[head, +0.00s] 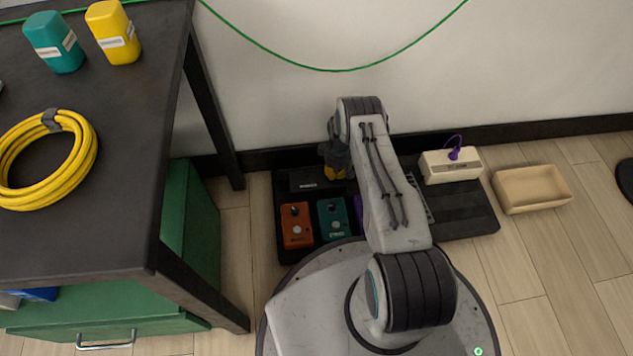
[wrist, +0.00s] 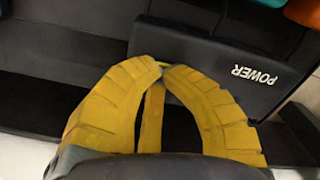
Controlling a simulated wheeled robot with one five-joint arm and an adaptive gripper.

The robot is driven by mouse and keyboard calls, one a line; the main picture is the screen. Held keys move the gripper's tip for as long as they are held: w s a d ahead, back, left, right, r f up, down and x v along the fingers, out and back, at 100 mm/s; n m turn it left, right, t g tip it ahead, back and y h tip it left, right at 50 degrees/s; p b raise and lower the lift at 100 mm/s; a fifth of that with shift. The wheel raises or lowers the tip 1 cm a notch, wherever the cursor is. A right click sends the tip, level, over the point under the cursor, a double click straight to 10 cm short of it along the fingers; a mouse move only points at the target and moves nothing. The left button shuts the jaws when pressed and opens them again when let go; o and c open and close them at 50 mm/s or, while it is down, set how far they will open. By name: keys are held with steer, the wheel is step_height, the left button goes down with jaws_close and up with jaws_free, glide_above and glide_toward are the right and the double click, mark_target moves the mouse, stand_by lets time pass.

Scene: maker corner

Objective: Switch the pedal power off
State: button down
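The pedal power unit is a black box (head: 303,181) at the back left of the black pedalboard (head: 480,215) on the floor. In the wrist view the same box (wrist: 212,72) carries the white word POWER. My gripper (head: 335,174) is at the right end of the box in the head view. In the wrist view its yellow fingers (wrist: 161,66) meet at the tips, with nothing seen held between them. The tips overlap the box's edge in the picture; I cannot tell whether they touch it. No switch can be made out clearly, and the fingers cover part of the box.
Orange (head: 297,226) and teal (head: 333,219) pedals sit in front of the box. My arm hides the board's middle. A white box (head: 450,167) with a purple cable stands at the board's right, beside a tan tray (head: 532,189). A dark table (head: 120,200) stands left.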

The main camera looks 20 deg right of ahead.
steer(key=shift+r+p, duration=2.1)
steer(key=shift+r, duration=1.35)
